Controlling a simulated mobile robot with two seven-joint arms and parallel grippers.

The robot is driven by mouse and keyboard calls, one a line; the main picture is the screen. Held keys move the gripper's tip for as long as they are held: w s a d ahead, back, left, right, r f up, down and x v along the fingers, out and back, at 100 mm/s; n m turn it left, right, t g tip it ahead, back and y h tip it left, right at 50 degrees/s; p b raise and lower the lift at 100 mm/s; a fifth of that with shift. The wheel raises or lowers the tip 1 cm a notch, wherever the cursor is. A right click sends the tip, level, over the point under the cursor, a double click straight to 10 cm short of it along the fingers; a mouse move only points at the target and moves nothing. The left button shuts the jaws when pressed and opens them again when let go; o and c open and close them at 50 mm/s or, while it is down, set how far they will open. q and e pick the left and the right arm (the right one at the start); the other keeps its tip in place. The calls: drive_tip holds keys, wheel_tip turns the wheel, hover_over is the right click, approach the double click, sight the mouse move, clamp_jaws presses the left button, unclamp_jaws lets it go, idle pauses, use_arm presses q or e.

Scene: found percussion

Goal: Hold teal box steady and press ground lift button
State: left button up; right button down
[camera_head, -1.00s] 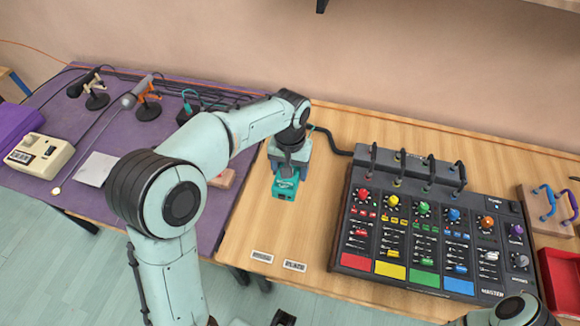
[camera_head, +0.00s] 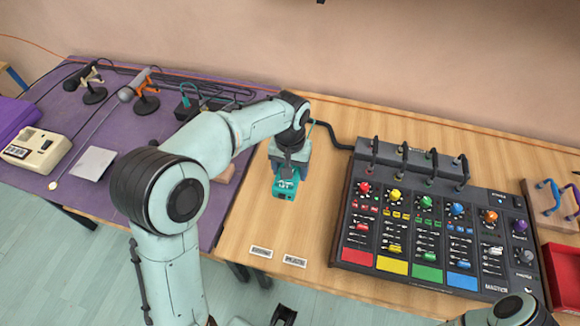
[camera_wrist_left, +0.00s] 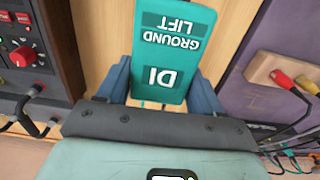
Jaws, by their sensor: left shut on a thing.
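The teal box (camera_head: 286,188) is a small box on the wooden table, just left of the mixer. In the left wrist view its teal face (camera_wrist_left: 172,50) carries the white words "GROUND LIFT" and "DI", upside down. My left gripper (camera_wrist_left: 160,85) is shut on the box, with one blue-grey finger against each side. In the head view this gripper (camera_head: 287,172) reaches down over the box's far end. I cannot make out a separate ground lift button.
A large black mixer (camera_head: 430,225) with coloured knobs stands right of the box, its cable running behind. A purple mat (camera_head: 60,135) on the left bears microphones and a cream device (camera_head: 36,150). Bare wood surrounds the box.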

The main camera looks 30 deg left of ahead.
sight(290, 181)
use_arm(q)
drive_tip(key=shift+f+b, duration=1.75)
drive_tip(key=shift+f, duration=1.2)
drive_tip(key=shift+f+b, duration=0.9)
drive_tip(key=shift+f, duration=0.5)
idle(1.7)
